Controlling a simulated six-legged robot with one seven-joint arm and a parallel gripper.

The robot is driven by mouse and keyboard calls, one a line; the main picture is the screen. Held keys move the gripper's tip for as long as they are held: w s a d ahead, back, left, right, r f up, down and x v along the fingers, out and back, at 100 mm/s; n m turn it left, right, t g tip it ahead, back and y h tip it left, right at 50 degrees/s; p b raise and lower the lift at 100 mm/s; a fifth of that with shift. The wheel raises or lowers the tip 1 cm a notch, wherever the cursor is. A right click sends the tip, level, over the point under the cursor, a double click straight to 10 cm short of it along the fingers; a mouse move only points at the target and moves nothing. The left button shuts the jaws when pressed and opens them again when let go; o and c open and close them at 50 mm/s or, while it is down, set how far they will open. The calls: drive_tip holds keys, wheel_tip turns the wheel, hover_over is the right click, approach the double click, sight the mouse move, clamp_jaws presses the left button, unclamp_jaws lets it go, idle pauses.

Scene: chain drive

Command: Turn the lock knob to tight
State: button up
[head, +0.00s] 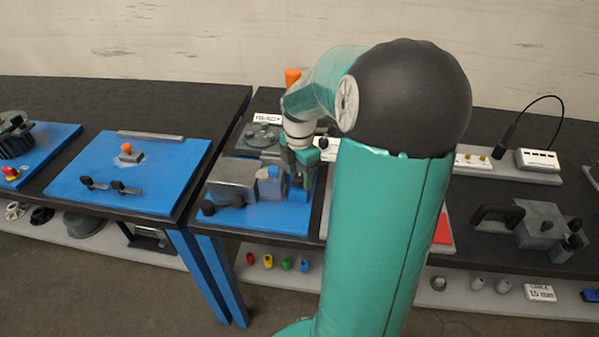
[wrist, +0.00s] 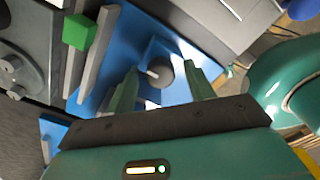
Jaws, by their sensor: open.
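In the wrist view, a round dark grey knob (wrist: 160,72) with a short pale pointer sits on a blue plate (wrist: 203,98). It appears to be the lock knob. My gripper (wrist: 163,68) has its two green fingers apart, one on each side of the knob in this view. I cannot tell whether either finger touches it. No tight marking is readable. In the head view, my gripper (head: 301,175) points down over the right part of the blue plate (head: 265,219), and the knob beneath is hidden.
A grey block (head: 232,178) stands on the plate left of my gripper, with a dark knob (head: 207,208) at its front. A green block (wrist: 78,32) sits between pale bars in the wrist view. Another blue board (head: 75,185) lies to the left.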

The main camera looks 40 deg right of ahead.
drive_tip(key=c, duration=1)
drive_tip(key=shift+o, duration=0.2)
